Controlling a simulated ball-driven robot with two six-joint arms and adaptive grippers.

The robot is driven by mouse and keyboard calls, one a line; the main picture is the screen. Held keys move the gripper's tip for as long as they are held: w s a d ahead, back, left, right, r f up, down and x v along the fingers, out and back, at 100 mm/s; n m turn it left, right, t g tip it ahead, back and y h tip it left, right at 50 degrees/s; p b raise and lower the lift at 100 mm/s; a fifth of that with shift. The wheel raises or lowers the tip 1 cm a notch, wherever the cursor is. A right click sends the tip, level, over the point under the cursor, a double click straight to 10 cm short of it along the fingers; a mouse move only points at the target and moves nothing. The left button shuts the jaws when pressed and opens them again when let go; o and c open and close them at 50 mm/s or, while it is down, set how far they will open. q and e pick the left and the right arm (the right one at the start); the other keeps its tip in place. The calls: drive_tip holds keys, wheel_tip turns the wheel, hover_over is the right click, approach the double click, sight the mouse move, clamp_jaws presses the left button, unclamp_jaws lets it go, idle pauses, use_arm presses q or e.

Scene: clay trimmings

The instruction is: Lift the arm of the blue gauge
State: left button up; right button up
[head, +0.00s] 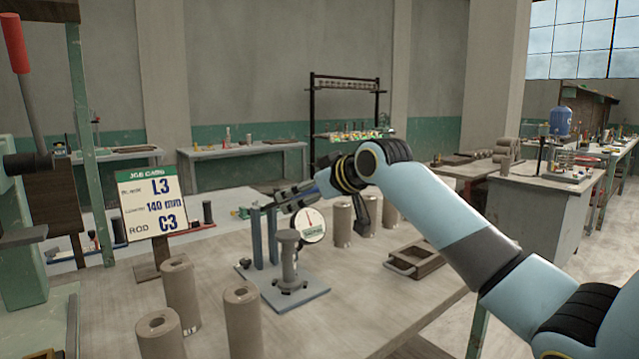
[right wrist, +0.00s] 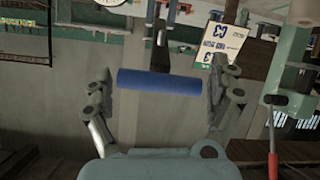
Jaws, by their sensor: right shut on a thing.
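The blue gauge stands on the table with a blue-grey base (head: 290,290), two blue posts, a grey pedestal (head: 288,260) and a white dial (head: 310,226). My left gripper is not in view.
Several grey-brown clay cylinders (head: 242,320) stand in front and behind the gauge. A job card (head: 150,205) stands left, near a green press with a red handle (head: 16,45). A shallow brown tray (head: 415,262) lies right. The table's front right is clear.

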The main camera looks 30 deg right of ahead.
drive_tip(key=w+r+g+p, duration=0.1)
drive_tip(key=r+p, duration=0.1)
drive_tip(key=w+r+g+p, duration=0.1)
drive_tip(key=r+p, duration=0.1)
drive_tip(key=p, duration=0.1)
drive_tip(key=w+r+g+p, duration=0.1)
drive_tip(key=w+r+p, duration=0.1)
drive_tip(key=shift+a+r, duration=0.15)
drive_tip(key=shift+r, duration=0.15)
drive_tip(key=w+r, duration=0.1)
drive_tip(key=w, duration=0.1)
drive_tip(key=w+r+p, duration=0.1)
drive_tip(key=w, duration=0.1)
drive_tip(key=w+r, duration=0.2)
drive_tip(key=shift+w+a+r+p, duration=0.1)
drive_tip(key=shift+w+a+p, duration=0.05)
drive_tip(key=shift+a+p, duration=0.15)
drive_tip(key=shift+c, duration=0.2)
drive_tip(key=shift+w+r+h, duration=0.25)
drive_tip(key=shift+w+h, duration=0.05)
drive_tip(key=shift+w, duration=0.75)
drive_tip(key=o, duration=1.3)
drive_tip(key=shift+c, duration=0.2)
drive_tip(key=shift+o, duration=0.8)
drive_tip(key=shift+w+f, duration=0.1)
drive_tip(key=shift+w, duration=0.05)
drive_tip(key=v, duration=1.1)
drive_tip(key=shift+s+d+r, duration=0.25)
